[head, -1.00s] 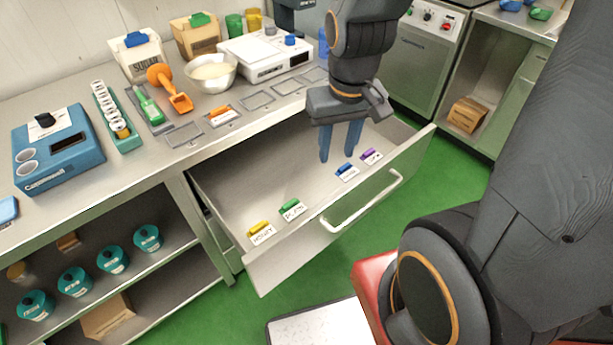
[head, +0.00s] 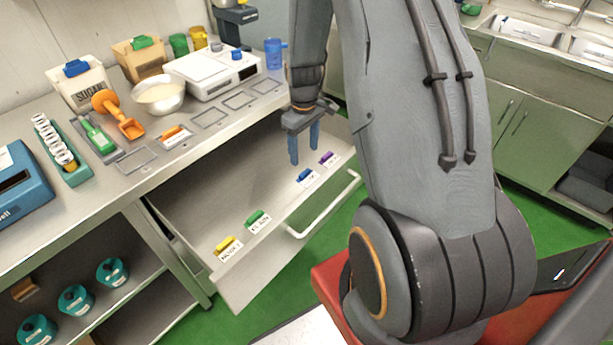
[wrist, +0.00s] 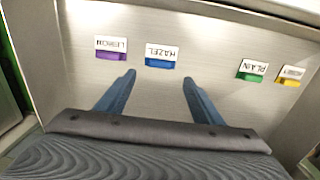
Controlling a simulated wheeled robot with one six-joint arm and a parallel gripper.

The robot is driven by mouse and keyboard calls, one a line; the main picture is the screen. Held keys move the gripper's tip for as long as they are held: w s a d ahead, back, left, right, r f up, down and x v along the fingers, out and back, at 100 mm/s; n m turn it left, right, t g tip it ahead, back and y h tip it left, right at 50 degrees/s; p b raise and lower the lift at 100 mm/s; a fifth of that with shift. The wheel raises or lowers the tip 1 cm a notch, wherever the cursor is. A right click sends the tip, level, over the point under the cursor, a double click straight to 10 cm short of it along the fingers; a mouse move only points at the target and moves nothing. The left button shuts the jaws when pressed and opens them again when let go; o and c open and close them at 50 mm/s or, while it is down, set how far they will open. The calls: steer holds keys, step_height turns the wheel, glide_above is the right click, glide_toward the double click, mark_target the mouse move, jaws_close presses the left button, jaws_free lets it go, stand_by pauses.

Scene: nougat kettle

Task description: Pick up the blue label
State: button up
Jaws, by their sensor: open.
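The blue label (head: 305,175) lies in the open drawer (head: 190,205), between the green and purple labels. In the wrist view the blue label (wrist: 161,56) reads HAZEL and lies flat near the drawer's front wall. My gripper (head: 304,157) is open and empty, with its blue fingers pointing down over the drawer, close to the blue label. In the wrist view the gripper's fingertips (wrist: 158,76) are spread apart, and the label shows just beyond them, a little nearer the left finger. It is not between the fingers.
A green label (head: 256,217) and a yellow label (head: 226,245) lie farther along the drawer. The drawer's front wall and handle (head: 325,208) stand close by. The counter above holds a bowl (head: 160,97).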

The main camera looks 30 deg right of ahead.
mark_target(307, 173)
steer(key=shift+d+f, duration=0.2)
steer(key=shift+f, duration=0.5)
step_height(307, 173, down, 2)
steer(key=shift+p, duration=0.4)
steer(key=f+p, duration=0.1)
steer(key=s+f+p, duration=0.1)
steer(key=f, duration=0.1)
steer(key=shift+f, duration=1)
steer(key=c, duration=1.1)
steer(key=shift+r, duration=0.15)
